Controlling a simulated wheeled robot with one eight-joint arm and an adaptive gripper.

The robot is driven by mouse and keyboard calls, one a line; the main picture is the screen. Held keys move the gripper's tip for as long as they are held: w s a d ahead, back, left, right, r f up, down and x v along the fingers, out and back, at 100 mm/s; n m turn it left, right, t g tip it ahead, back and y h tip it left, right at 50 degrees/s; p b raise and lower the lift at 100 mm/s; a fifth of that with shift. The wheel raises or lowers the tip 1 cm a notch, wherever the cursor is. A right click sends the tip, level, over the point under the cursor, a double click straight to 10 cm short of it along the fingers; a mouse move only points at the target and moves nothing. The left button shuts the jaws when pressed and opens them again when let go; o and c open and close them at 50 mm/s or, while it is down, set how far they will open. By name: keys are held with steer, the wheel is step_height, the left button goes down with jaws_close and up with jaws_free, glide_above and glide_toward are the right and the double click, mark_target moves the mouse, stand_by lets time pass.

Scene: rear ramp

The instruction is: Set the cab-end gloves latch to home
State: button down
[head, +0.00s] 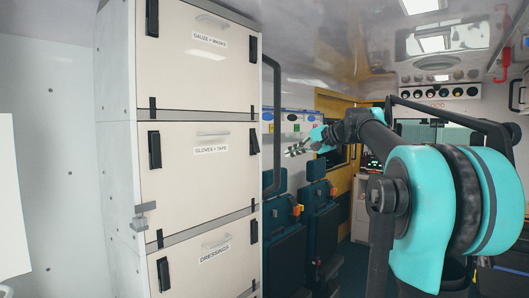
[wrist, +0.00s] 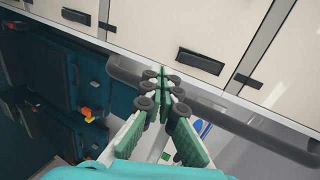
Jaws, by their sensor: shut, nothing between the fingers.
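The gloves door (head: 205,180), labelled "GLOVES + TAPE", is the middle panel of the cream cabinet and looks closed. A black latch (head: 254,141) stands upright at its right edge, on the side toward the seats. I take this as the cab-end one; it also shows in the wrist view (wrist: 200,61), lying parallel to the rail. Another black latch (head: 154,150) stands upright at the door's left edge. My gripper (head: 288,153) is right of the cabinet, shut and empty. In the wrist view its fingertips (wrist: 164,74) are together in front of the rail, apart from the latch.
A dark grab rail (head: 276,125) runs upright along the cabinet's right edge, close to the latch; it crosses the wrist view (wrist: 255,135). Doors above (head: 200,70) and below (head: 205,265) have similar latches. Dark teal seats (head: 280,225) stand beyond.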

mark_target(259, 152)
steer(key=shift+m+t, duration=0.3)
steer(key=shift+m, duration=0.1)
steer(key=r, duration=0.3)
steer(key=w+r, duration=0.1)
steer(key=shift+d+r, duration=0.2)
steer(key=shift+d, duration=0.05)
steer(key=x, duration=1.4)
steer(key=shift+a+r, duration=0.2)
steer(key=shift+f, duration=0.1)
steer(key=shift+w+a+f+y, duration=0.3)
steer(key=shift+a+f, duration=0.2)
steer(key=shift+f, duration=0.2)
steer(key=shift+d+r, duration=0.1)
steer(key=shift+r, duration=0.1)
